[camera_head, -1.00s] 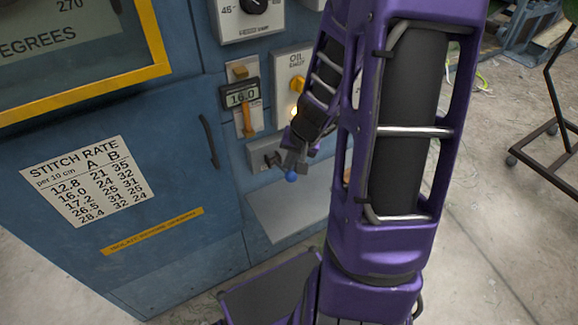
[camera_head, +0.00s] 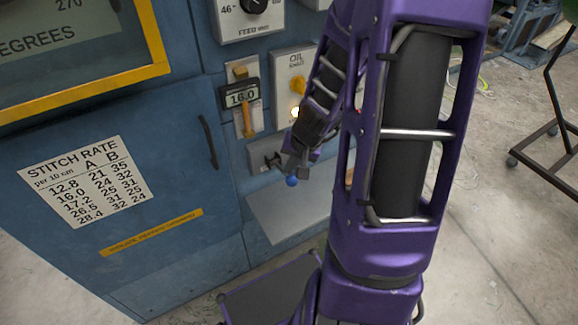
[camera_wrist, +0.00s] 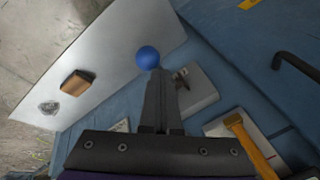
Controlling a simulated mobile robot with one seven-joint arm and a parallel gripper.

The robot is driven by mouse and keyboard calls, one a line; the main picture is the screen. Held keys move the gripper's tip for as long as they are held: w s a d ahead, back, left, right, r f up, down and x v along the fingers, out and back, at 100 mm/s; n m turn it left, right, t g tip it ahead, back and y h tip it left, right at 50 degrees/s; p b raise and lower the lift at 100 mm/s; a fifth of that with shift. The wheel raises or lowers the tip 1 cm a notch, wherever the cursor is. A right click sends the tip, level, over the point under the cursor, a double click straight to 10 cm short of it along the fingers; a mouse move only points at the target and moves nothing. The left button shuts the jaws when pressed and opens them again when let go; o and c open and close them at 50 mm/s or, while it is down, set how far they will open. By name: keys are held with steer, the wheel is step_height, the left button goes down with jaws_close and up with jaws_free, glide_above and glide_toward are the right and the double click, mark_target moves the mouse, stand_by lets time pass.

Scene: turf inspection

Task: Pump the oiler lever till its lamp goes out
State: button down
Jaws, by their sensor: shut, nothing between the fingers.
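The oiler lever ends in a blue ball knob (camera_head: 291,181), low on the blue machine front, by a grey mount (camera_head: 262,156). The knob also shows in the wrist view (camera_wrist: 148,57), just beyond my fingertips. My gripper (camera_head: 299,170) is shut and empty, right at the lever, over the knob in the head view. I cannot tell whether the fingers touch it. The lever's shaft is mostly hidden by my gripper. The lamp (camera_head: 295,112) on the oil panel (camera_head: 288,62) glows bright, partly beside my arm.
A pale shelf (camera_head: 280,215) juts out below the lever. Left of it are an orange-handled slider (camera_head: 247,122) under a 16.0 display (camera_head: 241,96) and a dark door handle (camera_head: 208,142). A wooden block (camera_wrist: 77,83) and a small metal piece (camera_wrist: 48,107) lie on the shelf.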

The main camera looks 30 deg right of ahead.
mark_target(293, 180)
steer(key=shift+s+f, duration=0.45)
steer(key=shift+f, duration=0.45)
steer(key=shift+s+f, duration=0.4)
steer(key=shift+f, duration=0.45)
stand_by(1.8)
steer(key=shift+r, duration=0.1)
steer(key=shift+w+r+p, duration=0.55)
steer(key=shift+r+p, duration=0.55)
steer(key=shift+p, duration=0.05)
steer(key=shift+w+r+p, duration=0.55)
steer(key=shift+r+p, duration=0.6)
steer(key=shift+p, duration=0.05)
steer(key=shift+w+r+p, duration=0.55)
steer(key=shift+r+p, duration=0.55)
steer(key=shift+p, duration=0.05)
steer(key=shift+w+r+p, duration=0.35)
steer(key=shift+r+p, duration=0.3)
steer(key=shift+r, duration=0.1)
steer(key=shift+w+r+p, duration=0.35)
steer(key=shift+r+p, duration=0.35)
steer(key=shift+r, duration=0.05)
steer(key=shift+w+r+p, duration=0.35)
steer(key=shift+r+p, duration=0.3)
steer(key=shift+r, duration=0.1)
